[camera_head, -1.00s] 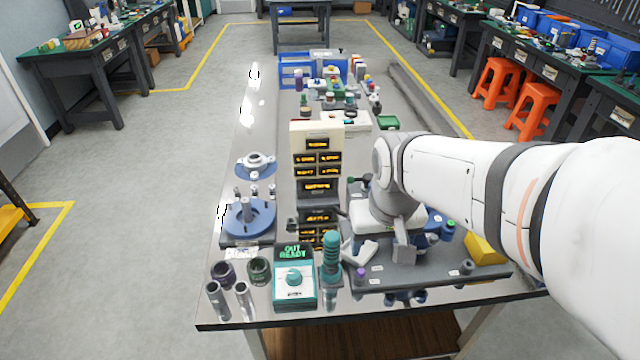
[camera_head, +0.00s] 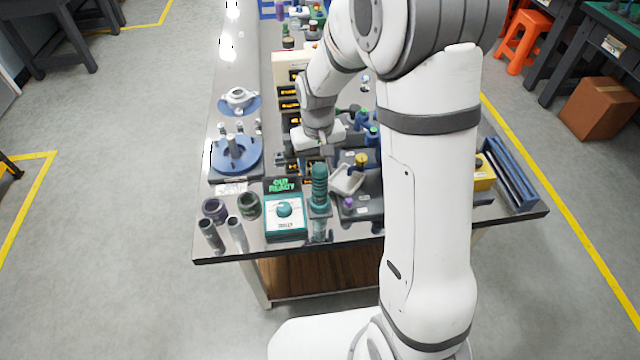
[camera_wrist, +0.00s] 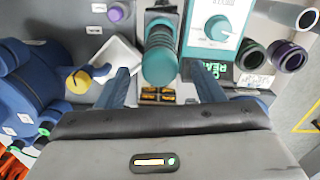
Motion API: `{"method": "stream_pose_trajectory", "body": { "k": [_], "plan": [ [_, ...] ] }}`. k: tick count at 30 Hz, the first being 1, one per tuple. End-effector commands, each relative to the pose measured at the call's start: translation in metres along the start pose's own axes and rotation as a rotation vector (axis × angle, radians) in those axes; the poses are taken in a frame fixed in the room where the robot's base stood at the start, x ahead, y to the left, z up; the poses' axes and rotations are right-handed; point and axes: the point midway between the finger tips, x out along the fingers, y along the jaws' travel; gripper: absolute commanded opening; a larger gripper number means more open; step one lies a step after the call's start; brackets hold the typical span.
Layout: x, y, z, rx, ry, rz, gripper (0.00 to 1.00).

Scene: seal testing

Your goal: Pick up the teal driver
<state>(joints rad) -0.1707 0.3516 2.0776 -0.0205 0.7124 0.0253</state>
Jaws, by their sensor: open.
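The teal driver (camera_head: 320,185) stands upright in a holder near the front edge of the table, its ribbed handle on top. It also shows in the wrist view (camera_wrist: 160,52), top-centre, with the handle end facing the camera. My gripper (camera_head: 323,152) is just behind and above the driver in the head view. In the wrist view my gripper (camera_wrist: 164,85) is open, with one finger on each side of the handle in the picture. I see no contact, and I cannot tell how deep the handle sits between the fingers.
A teal-and-white control box (camera_head: 285,216) stands close to the driver's left. A grey angled tray (camera_head: 347,181) and a purple-topped part (camera_head: 348,204) are close on the right. A blue round fixture (camera_head: 237,155) stands behind left.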

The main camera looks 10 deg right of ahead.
Motion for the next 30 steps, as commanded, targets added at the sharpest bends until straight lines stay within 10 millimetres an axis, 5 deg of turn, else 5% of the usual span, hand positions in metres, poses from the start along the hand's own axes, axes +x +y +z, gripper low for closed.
{"method": "stream_pose_trajectory", "body": {
  "k": [9,18,30],
  "plan": [
    [0.044,-0.001,0.004,0.001,-0.003,0.000,0.61],
    [0.049,-0.001,0.004,0.001,0.000,0.000,0.61],
    [0.049,-0.001,0.004,0.001,0.000,0.000,0.29]
  ]
}}
